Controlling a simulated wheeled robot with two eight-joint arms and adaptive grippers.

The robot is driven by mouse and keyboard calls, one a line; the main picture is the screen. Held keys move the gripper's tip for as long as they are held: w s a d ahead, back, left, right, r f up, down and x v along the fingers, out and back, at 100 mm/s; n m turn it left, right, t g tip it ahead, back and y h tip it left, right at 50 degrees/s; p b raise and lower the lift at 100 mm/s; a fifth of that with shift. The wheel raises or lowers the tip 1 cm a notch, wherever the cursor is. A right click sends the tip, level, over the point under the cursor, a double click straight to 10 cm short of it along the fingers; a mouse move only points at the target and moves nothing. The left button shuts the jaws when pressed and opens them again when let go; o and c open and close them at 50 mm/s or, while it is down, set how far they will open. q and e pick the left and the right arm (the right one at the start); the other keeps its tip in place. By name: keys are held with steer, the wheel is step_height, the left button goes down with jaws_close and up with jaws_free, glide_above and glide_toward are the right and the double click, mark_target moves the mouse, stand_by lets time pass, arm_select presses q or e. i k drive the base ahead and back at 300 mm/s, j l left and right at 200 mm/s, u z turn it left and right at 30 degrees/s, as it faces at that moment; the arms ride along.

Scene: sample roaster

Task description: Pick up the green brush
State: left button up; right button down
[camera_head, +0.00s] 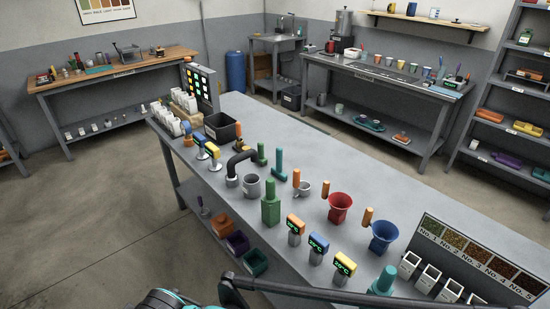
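Several green or teal upright items stand on the long grey table (330,160), and I cannot tell surely which is the brush. A green block-shaped item with a narrow top (270,206) stands mid-table. A smaller green item with a thin handle (262,156) stands farther back. A teal item with a wide head (279,166) is just right of that. Another teal piece (384,281) shows at the near edge. No gripper fingertips show in the head view. Black and teal parts of mine cross the bottom edge.
A black pipe (241,158), grey cup (252,186), red funnel (340,206), blue funnel (383,235) and small digital displays (318,246) crowd around the green items. White canisters (427,279) and a sample board (480,255) stand at right. Floor at left is clear.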

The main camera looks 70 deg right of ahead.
mark_target(262, 162)
steer(key=z, duration=2.3)
steer(key=u, duration=3.05)
steer(key=z, duration=3.05)
steer(key=i+j+z, duration=0.1)
steer(key=z, duration=0.85)
